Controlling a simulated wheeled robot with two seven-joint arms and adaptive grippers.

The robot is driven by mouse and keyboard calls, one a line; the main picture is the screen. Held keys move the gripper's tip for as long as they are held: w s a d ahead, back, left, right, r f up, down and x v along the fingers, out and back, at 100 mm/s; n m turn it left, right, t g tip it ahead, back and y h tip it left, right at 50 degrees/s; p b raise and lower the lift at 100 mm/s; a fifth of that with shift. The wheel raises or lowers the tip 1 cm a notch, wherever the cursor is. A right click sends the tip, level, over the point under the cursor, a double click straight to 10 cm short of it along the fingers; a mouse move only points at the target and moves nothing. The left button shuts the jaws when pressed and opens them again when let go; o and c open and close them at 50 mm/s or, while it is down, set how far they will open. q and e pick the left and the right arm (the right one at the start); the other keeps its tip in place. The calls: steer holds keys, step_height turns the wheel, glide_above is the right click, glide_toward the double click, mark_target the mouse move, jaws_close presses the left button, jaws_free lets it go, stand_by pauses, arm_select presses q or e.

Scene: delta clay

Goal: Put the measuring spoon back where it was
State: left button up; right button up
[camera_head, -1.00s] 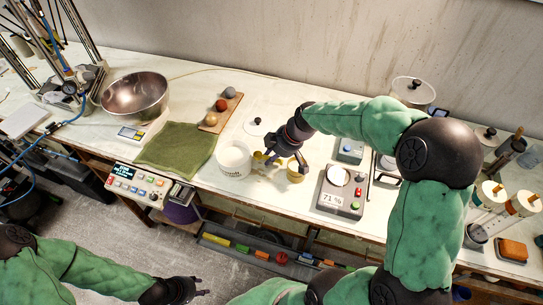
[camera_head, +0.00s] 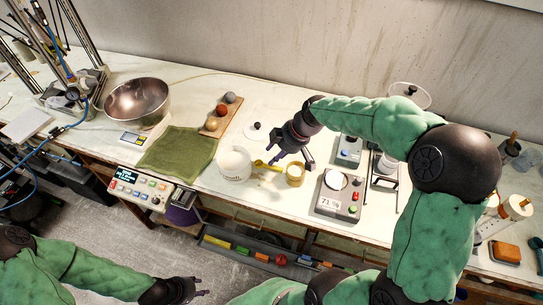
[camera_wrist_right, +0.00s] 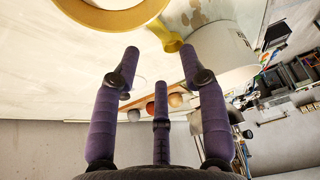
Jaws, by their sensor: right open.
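My right gripper (camera_head: 294,160) is just above and behind the cup, open and empty. In the right wrist view my open right gripper (camera_wrist_right: 158,52) shows its fingers spread, with a large yellow rim (camera_wrist_right: 112,18) above and a yellow tube-like end (camera_wrist_right: 171,42) beside it. My left gripper (camera_head: 190,291) hangs low at the front, its jaws too small to read.
A scale (camera_head: 341,194) stands right of the cup. A green cloth (camera_head: 177,150), a steel bowl (camera_head: 137,103) and a board of coloured balls (camera_head: 221,117) are to the left. A flat white lid (camera_head: 255,132) lies behind the tub. My right arm spans the right side.

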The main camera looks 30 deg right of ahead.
steer(key=p+v, duration=0.1)
steer(key=v, duration=0.7)
